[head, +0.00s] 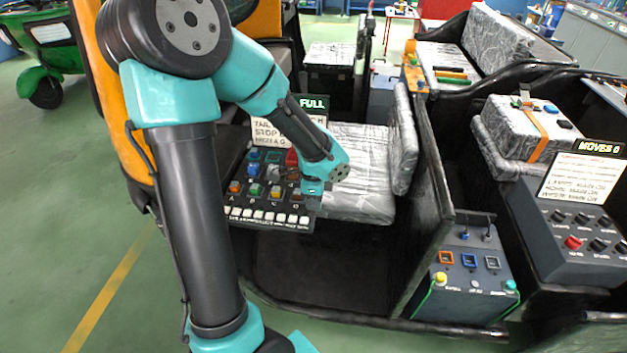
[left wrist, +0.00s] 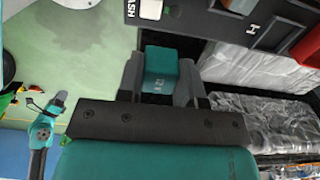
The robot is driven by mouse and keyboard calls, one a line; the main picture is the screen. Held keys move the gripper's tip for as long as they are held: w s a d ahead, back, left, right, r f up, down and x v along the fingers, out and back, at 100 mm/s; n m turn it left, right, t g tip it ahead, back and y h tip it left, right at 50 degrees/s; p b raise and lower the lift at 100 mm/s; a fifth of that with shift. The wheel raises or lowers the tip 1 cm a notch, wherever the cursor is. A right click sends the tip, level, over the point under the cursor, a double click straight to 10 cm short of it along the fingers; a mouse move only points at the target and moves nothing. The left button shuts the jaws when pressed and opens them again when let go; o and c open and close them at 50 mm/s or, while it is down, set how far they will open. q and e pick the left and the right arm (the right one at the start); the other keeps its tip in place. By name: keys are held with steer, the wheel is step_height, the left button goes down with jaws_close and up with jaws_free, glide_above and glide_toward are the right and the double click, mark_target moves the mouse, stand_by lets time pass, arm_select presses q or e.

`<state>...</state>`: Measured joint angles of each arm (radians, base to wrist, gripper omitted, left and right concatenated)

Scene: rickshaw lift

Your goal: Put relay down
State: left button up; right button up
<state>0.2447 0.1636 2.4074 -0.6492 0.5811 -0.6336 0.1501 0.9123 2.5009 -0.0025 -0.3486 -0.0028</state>
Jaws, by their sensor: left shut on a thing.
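My left gripper (head: 313,186) hangs over the right part of a black panel (head: 262,221) in the head view. In the head view the gripper and my arm mostly hide the relay. The panel carries rows of coloured blocks and a row of white keys (head: 268,217). Whether the relay touches the panel cannot be told.
A silver-wrapped seat (head: 358,185) lies right of the panel. Behind the panel stands a sign (head: 313,103) reading "FULL", partly hidden by my arm. A grey control box (head: 466,283) and a second sloped console (head: 575,235) stand at right. Green floor is open at left.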

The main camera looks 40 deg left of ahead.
arm_select(q)
steer(key=w+a, duration=0.3)
steer(key=w+a+f, duration=0.1)
steer(key=w+a, duration=0.6)
steer(key=a, duration=0.1)
steer(key=shift+w+a+f, duration=0.1)
steer(key=shift+w+f, duration=0.05)
steer(key=shift+f, duration=0.1)
steer(key=shift+w+a, duration=0.1)
steer(key=shift+w+a, duration=0.2)
steer(key=shift+a, duration=0.05)
steer(key=shift+f, duration=1.8)
steer(key=shift+f, duration=0.1)
steer(key=o, duration=0.9)
step_height(320, 180, up, 12)
steer(key=shift+r, duration=0.15)
